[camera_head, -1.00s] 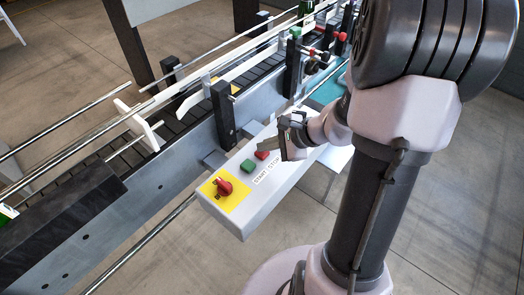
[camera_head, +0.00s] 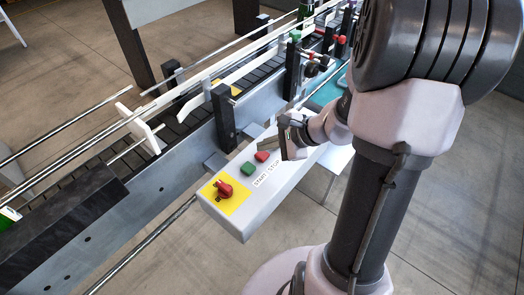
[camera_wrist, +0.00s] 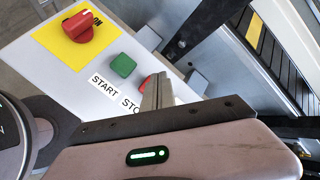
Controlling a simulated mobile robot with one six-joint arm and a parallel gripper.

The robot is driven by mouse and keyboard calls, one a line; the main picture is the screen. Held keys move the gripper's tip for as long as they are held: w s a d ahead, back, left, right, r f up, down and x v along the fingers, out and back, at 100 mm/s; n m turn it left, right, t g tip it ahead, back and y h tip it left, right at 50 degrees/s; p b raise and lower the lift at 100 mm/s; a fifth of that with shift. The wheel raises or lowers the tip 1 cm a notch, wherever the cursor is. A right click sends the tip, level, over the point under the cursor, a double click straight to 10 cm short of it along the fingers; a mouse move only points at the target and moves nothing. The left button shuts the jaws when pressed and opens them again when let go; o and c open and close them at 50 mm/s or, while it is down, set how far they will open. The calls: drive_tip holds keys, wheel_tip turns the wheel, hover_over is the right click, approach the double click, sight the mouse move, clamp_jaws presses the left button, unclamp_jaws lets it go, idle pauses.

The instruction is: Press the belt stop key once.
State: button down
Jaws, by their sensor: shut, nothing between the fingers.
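The red stop key (camera_head: 262,156) sits on the sloped white control box, beside the green start key (camera_head: 248,168). The printed START STOP label (camera_head: 266,174) runs along the keys. My gripper (camera_head: 283,147) is shut and empty, just to the right of the red key in the head view. In the wrist view, the closed fingers (camera_wrist: 163,80) cover part of the red key (camera_wrist: 147,82), with the green key (camera_wrist: 123,65) clear to the left. I cannot tell whether the fingertips touch the red key; a gap seems to show in the head view.
A red rotary switch (camera_head: 224,189) on a yellow plate sits at the near end of the control box (camera_head: 243,222). The conveyor (camera_head: 185,118) with its guide rails runs behind. A black post (camera_head: 223,115) stands close behind the keys. A green object shows at the far left edge.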

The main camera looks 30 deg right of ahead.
sight(265, 155)
drive_tip(key=shift+r, duration=0.15)
wheel_tip(265, 155, up, 5)
drive_tip(key=p, duration=0.4)
idle(0.7)
drive_tip(key=s+a+r+n+g, duration=0.1)
drive_tip(key=s+a+r+n, duration=0.45)
drive_tip(key=a, duration=0.25)
drive_tip(key=s+a+r+n+g, duration=0.2)
drive_tip(key=s+a+r+n, duration=0.3)
drive_tip(key=a, duration=0.3)
drive_tip(key=s+r+n+t+h, duration=0.1)
drive_tip(key=s+r+n+h, duration=0.1)
drive_tip(key=s+n, duration=0.3)
drive_tip(key=shift+s+a+r+n+h, duration=0.35)
drive_tip(key=shift+s+a+r+h, duration=0.1)
drive_tip(key=shift+s+r, duration=0.1)
drive_tip(key=shift+w, duration=0.1)
